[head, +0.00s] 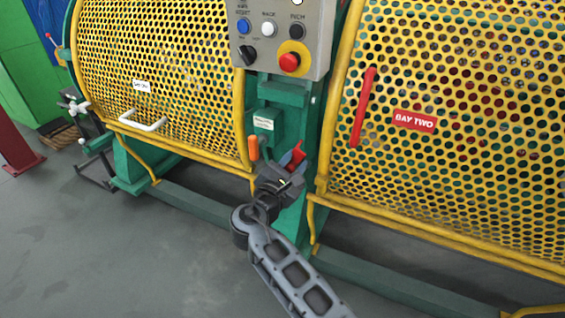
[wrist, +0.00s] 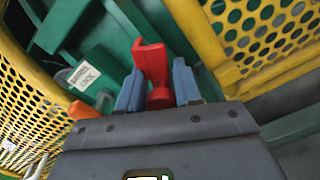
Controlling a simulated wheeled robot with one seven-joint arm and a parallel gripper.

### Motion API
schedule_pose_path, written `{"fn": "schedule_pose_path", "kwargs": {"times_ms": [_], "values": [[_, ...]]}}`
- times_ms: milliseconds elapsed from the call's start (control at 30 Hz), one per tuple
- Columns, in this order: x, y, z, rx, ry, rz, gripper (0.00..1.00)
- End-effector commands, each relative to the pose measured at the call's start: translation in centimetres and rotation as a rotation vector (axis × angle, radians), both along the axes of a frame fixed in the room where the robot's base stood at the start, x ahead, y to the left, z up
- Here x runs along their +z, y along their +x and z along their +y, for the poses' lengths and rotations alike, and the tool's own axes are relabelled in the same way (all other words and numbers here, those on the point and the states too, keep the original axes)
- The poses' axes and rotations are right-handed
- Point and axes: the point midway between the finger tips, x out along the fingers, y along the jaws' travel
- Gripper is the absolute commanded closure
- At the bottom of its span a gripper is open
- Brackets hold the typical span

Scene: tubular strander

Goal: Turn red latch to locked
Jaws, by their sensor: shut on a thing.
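The red latch (wrist: 150,62) sits on the green machine frame between the two yellow guards. It also shows in the head view (head: 298,153), partly hidden by my gripper. My gripper (wrist: 158,92) is shut on the red latch, with one blue-grey finger on each side of its lower part. My gripper also shows in the head view (head: 289,166). A green box with a white label reading "BARREL LOCK" (wrist: 84,76) is just left of the latch. The latch's upper part sticks up past the fingertips.
An orange handle (head: 254,147) stands close left of my gripper. Above is a grey control panel (head: 283,35) with a red button. Yellow mesh guards lie on both sides, the right one with a red handle (head: 363,108). The grey floor in front is clear.

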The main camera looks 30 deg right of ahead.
Motion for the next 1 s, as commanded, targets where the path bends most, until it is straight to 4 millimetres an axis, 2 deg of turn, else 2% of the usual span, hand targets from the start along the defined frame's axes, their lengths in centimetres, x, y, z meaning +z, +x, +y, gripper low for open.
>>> {"fn": "schedule_pose_path", "kwargs": {"times_ms": [500, 1000], "values": [[-3.3, -2.4, -1.7, -0.001, 0.287, -0.396, 1.00], [-6.4, -3.4, -2.4, 0.000, 0.537, -0.738, 1.00]]}}
